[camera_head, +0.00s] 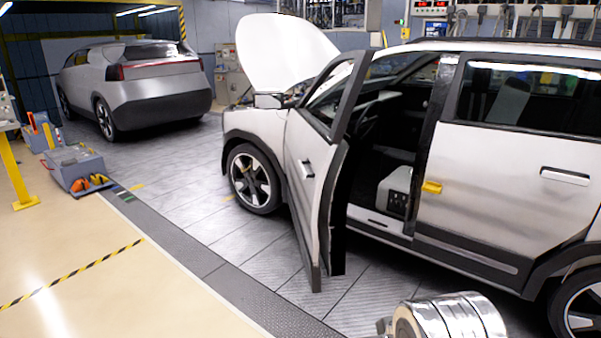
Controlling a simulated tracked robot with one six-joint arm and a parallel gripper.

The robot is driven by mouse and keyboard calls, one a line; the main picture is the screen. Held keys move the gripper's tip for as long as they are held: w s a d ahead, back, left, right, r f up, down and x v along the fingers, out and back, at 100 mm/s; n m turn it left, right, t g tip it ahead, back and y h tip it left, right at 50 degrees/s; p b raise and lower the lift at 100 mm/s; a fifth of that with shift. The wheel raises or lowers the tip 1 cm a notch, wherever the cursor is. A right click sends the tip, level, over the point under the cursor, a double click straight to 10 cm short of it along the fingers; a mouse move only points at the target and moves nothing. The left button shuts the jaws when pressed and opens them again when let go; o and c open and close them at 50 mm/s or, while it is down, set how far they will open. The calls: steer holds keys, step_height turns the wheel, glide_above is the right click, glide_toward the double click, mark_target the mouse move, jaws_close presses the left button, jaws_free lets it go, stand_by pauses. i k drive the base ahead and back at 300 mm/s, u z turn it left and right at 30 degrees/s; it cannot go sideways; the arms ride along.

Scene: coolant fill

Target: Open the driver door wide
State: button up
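The driver door (315,177) of the silver car stands open, swung outward from its front hinge. Its dark inner edge faces me, and its handle (307,168) shows on the outer panel. A wide gap lies between the door's rear edge and the pillar, with the cabin (382,160) visible through it. A metallic, ribbed part of my arm shows at the bottom right, apart from the door in the picture. My gripper's fingers do not show.
The car's hood (282,55) is raised. Its rear door (510,175) is shut, with a yellow piece (432,187) at its front edge. A second silver car (135,85) stands at the back left. A grey cart (76,168) is at left. The floor before the door is clear.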

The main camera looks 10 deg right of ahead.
mark_target(318, 205)
steer(key=z, duration=0.05)
steer(key=k, duration=0.65)
steer(key=z, duration=0.45)
steer(key=i, duration=1.9)
steer(key=u, duration=0.25)
steer(key=i, duration=0.75)
steer(key=u, duration=0.85)
steer(key=i, duration=0.55)
steer(key=u, duration=0.25)
